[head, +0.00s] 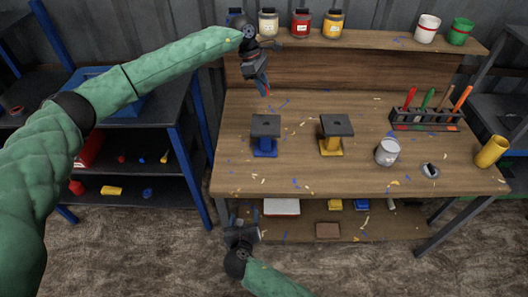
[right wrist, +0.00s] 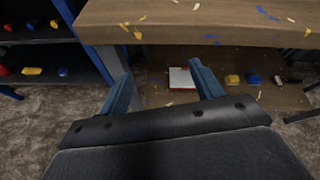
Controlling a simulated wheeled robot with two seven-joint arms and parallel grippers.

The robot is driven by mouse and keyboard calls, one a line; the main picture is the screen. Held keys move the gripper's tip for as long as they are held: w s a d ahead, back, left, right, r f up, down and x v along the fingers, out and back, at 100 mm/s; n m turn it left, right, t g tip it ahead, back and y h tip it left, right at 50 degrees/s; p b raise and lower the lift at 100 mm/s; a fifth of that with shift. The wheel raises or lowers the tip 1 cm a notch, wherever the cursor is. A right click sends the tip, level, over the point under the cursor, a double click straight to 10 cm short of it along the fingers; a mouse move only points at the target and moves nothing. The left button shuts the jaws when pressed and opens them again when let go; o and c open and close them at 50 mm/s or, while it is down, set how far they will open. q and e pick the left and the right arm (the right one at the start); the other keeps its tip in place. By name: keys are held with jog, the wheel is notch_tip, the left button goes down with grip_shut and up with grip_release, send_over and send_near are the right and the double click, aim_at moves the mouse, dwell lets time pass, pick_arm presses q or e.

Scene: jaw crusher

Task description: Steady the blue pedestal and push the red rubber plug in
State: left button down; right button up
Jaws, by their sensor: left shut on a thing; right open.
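The blue pedestal (head: 264,146) stands upright on the workbench, left of centre, with a dark square top plate that has a small hole. My left gripper (head: 264,88) is above the back of the bench, behind the pedestal and apart from it. It is shut on a small red thing, seemingly the red rubber plug (head: 267,94), mostly hidden by the fingers. My right gripper (head: 244,216) is low in front of the bench's front edge, apart from the pedestal. In the right wrist view its fingers (right wrist: 160,84) are spread and empty.
A yellow pedestal (head: 331,144) stands right of the blue one. A grey can (head: 387,152), a tool rack (head: 425,119) and a yellow cup (head: 492,151) are further right. Jars line the back shelf (head: 375,42). The bench edge (right wrist: 200,37) overhangs a lower shelf. Scraps litter the top.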

aim_at(265, 141)
jog(key=w+d+r+m, duration=0.1)
jog(key=w+d+r, duration=0.1)
jog(key=w+r, duration=0.35)
jog(key=w+d+r+m, duration=0.1)
jog(key=w+d+r, duration=0.1)
jog(key=w, duration=0.6)
jog(key=w+d+r+m, duration=0.1)
jog(key=w+d+r, duration=0.25)
jog(key=w, duration=0.35)
jog(key=shift+h, duration=0.4)
jog(key=x, duration=0.7)
jog(key=a+x, duration=0.1)
jog(key=x, duration=0.3)
jog(key=shift+w+r, duration=0.15)
jog(key=shift+w, duration=0.15)
grip_shut()
